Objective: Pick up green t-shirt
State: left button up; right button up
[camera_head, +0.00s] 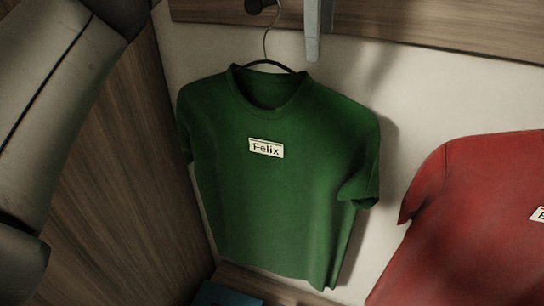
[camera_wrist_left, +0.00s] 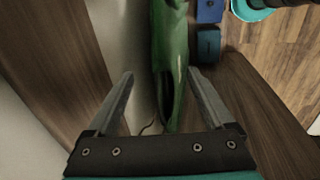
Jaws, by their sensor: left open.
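The green t-shirt (camera_head: 280,190) with a "Felix" label (camera_head: 266,148) hangs on a dark hanger (camera_head: 270,66) in the head view. The hanger's thin wire hook goes up to a dark peg (camera_head: 258,6) on a wooden rail. My left gripper (camera_head: 313,38) reaches in from the top edge, just right of the hook; most of it is out of frame. In the left wrist view, its two fingers (camera_wrist_left: 161,74) are apart, with the green t-shirt (camera_wrist_left: 174,60) seen between and beyond them. They are not closed on anything. My right gripper is not seen.
A red t-shirt (camera_head: 470,220) hangs to the right. A wooden side wall (camera_head: 125,160) stands close on the left. A wooden rail (camera_head: 430,32) crosses the top of the pale back wall. Blue boxes (camera_wrist_left: 208,42) and a teal round object (camera_wrist_left: 252,10) lie below.

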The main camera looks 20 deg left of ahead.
aim_at(318, 97)
pick_arm(q)
jog(key=x, duration=0.8)
jog(key=shift+s, duration=0.25)
jog(key=shift+w+f+p, duration=0.1)
jog(key=shift+f+p, duration=0.25)
jog(key=shift+f, duration=0.15)
jog(key=p+x, duration=0.1)
jog(key=x, duration=0.4)
jog(key=shift+d, duration=0.1)
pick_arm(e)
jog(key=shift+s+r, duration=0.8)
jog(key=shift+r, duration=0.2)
pick_arm(q)
jog(key=shift+c, duration=0.2)
grip_shut()
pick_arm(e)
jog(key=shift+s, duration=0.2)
